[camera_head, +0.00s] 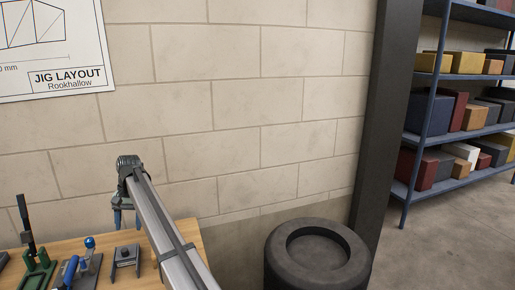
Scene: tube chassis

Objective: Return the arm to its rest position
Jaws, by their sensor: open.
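My arm, a long pale grey link with dark bands, reaches from the bottom edge up and left over the workbench (210,262). My gripper (124,222) hangs down from the dark wrist at the arm's far end. It is small here, with blue on its left side. The jaws are open, and I see nothing held between them. It is above the back part of the bench, above a small dark bracket (126,257). The arm hides part of the bench behind it.
A green toggle clamp (38,268) and a blue-handled fixture (84,265) stand on the bench at left. A dark round drum (320,262) stands right of the bench, before a dark post (385,120). A blue shelf rack (428,100) with boxes is at far right.

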